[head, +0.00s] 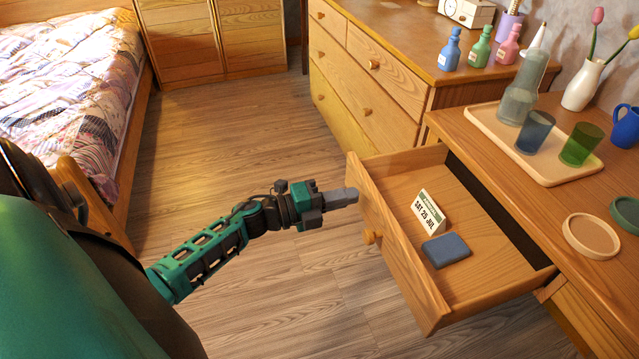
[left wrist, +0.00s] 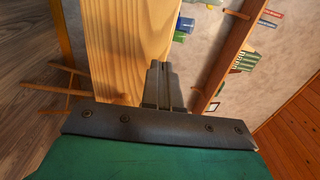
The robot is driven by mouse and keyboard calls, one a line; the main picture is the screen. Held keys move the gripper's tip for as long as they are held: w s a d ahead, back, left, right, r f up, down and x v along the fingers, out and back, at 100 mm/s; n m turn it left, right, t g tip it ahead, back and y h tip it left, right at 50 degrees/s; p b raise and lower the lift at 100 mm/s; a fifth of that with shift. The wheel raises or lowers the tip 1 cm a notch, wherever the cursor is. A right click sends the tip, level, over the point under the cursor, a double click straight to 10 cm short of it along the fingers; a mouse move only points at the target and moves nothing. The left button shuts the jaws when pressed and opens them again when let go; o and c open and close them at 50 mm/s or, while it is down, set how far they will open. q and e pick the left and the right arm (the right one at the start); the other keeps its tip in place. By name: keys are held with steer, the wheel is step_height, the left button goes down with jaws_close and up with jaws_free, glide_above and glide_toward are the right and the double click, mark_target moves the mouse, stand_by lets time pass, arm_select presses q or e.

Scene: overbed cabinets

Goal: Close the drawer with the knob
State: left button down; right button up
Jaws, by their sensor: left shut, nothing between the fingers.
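The wooden drawer (head: 404,258) stands pulled out from the desk at the right of the head view. Its round wooden knob (head: 371,237) is on the outer face of the front panel. My left gripper (head: 350,196) is shut and empty, its fingertips close to the drawer front, on the far side of the knob. I cannot tell whether they touch the panel. My right gripper is not in view.
In the drawer lie a dark blue box (head: 446,250) and a date card (head: 428,212). The desk (head: 500,160) bears a tray (head: 487,122) with a bottle and cups. A dresser (head: 395,85) stands behind. The floor (head: 240,150) left of the drawer is clear.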

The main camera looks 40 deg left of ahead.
arm_select(q)
steer(key=shift+x, duration=1.1)
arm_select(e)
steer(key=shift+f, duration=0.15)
arm_select(q)
steer(key=b+x, duration=0.4)
steer(key=x, duration=1)
steer(key=shift+w+d, duration=0.25)
steer(key=b+x, duration=0.1)
steer(key=x, duration=0.4)
steer(key=shift+w+d+f, duration=0.1)
steer(key=shift+w+d, duration=0.05)
steer(key=shift+w, duration=0.15)
steer(key=shift+b+x, duration=0.4)
steer(key=shift+x, duration=0.45)
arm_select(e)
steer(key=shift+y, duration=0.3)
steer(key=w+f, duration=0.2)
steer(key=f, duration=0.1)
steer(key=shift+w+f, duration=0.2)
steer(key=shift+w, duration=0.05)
arm_select(q)
steer(key=shift+s, duration=0.1)
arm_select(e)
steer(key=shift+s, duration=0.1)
